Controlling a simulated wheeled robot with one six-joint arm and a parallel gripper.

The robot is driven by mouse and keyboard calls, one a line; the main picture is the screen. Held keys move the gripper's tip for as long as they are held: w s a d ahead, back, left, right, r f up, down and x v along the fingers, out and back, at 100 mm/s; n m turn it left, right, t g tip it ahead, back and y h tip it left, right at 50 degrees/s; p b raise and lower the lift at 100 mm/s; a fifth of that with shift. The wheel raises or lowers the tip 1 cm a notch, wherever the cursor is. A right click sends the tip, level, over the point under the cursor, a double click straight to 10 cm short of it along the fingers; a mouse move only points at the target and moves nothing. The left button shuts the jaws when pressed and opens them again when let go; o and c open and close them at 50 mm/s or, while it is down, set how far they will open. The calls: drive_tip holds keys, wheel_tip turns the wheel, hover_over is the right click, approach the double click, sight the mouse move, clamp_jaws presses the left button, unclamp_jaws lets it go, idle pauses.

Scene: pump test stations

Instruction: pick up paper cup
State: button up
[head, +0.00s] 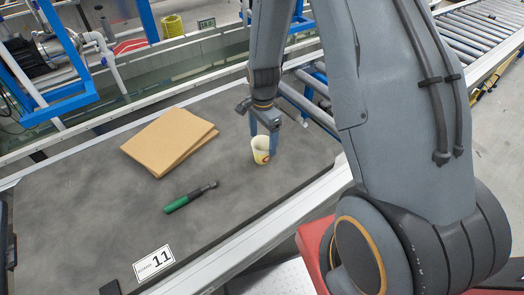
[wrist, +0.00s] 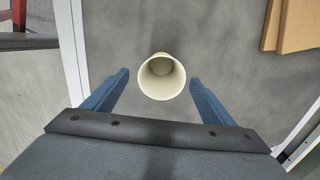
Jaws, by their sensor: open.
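The paper cup (head: 261,150) is pale cream with a coloured mark on its side. It stands upright on the grey table top, near the right end in the head view. In the wrist view I look down into the open mouth of the cup (wrist: 162,76). My gripper (head: 264,125) is just above and around the cup, pointing down. In the wrist view my gripper (wrist: 159,78) is open, with one blue finger on each side of the cup and a visible gap on both sides. Nothing is between the fingers but the cup, and I see no contact.
Flat brown cardboard (head: 170,140) lies left of the cup. A green-handled tool (head: 190,197) lies in front of it. A white label reading 11 (head: 154,262) is near the front edge. A metal rail borders the table, and rollers (head: 312,105) stand behind the gripper.

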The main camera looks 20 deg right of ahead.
drive_tip(key=shift+w+a+f+p, duration=0.1)
drive_tip(key=shift+f+p, duration=0.45)
drive_tip(key=shift+f, duration=1.15)
drive_tip(key=shift+a+f+p, duration=0.1)
drive_tip(key=shift+f+p, duration=0.4)
drive_tip(key=shift+f, duration=1.15)
drive_tip(key=c, duration=1.1)
